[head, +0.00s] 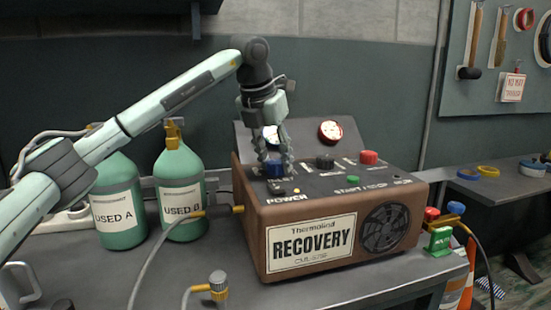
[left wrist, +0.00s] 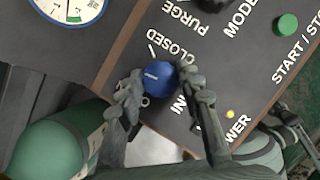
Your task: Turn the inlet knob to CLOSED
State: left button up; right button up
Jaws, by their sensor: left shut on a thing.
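The blue inlet knob (head: 274,169) is on the top panel of the brown recovery machine (head: 400,190), near its left end. My left gripper (head: 276,160) comes down on it from above and is shut on it. In the left wrist view the knob (left wrist: 158,78) sits between the two fingers of the gripper (left wrist: 162,92), one at each side. A short white mark shows on the knob's top. The CLOSED label (left wrist: 176,54) and a white tick lie just above it; the INLET label is partly hidden by a finger. My right gripper does not show.
A black mode knob (head: 325,162), a red knob (head: 369,158) and a green button (head: 353,179) share the panel. Two green cylinders (head: 119,225) (head: 184,205) stand left of the machine. A hose (head: 150,262) runs in front of them. A green-bodied valve set (head: 440,240) stands at right.

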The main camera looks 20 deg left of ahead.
pick_arm(q)
jog(key=m+h, duration=0.1)
jog(key=m, duration=0.1)
jog(key=m+h, duration=0.1)
jog(key=m, duration=0.2)
jog(key=shift+a+m+g, duration=0.1)
jog(key=shift+m+g, duration=0.2)
jog(key=shift+g, duration=0.1)
jog(key=m+g, duration=0.1)
jog(key=m, duration=0.1)
jog(key=m+h, duration=0.1)
jog(key=m, duration=0.2)
jog(key=shift+w+g, duration=0.15)
jog(key=shift+g, duration=0.25)
jog(key=shift+m, duration=0.3)
jog(key=o, duration=1.2)
jog(key=shift+c, duration=0.2)
jog(key=v, duration=1.2)
jog(key=shift+a, duration=0.15)
